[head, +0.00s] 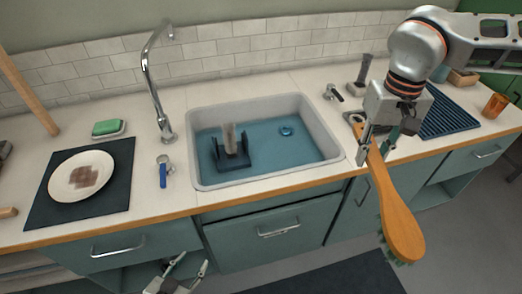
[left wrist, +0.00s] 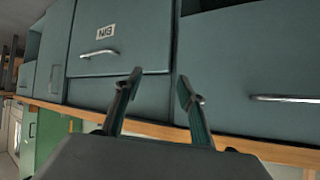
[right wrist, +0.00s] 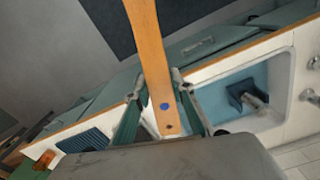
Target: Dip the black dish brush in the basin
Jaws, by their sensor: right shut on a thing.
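My right gripper (head: 380,150) is shut on the handle of a wooden brush (head: 396,208) with green bristles. The brush slants down past the counter's front edge, right of the basin. In the right wrist view its handle (right wrist: 150,50), with a blue dot, runs between the fingers. The basin (head: 198,170) holds bluish water. A dark piece with an upright grey block (head: 229,140) sits in its left part. A dark upright item (head: 361,74) behind the basin's right side may be the black dish brush; I cannot tell. My left gripper (head: 188,268) is open and empty before the cabinets.
A tall faucet (head: 152,85) stands behind the basin's left side. A blue-handled item (head: 163,171) and a dark mat (head: 116,190) with a white plate (head: 60,190) lie left. A ribbed blue mat (head: 450,115) and an orange cup (head: 495,105) are at right.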

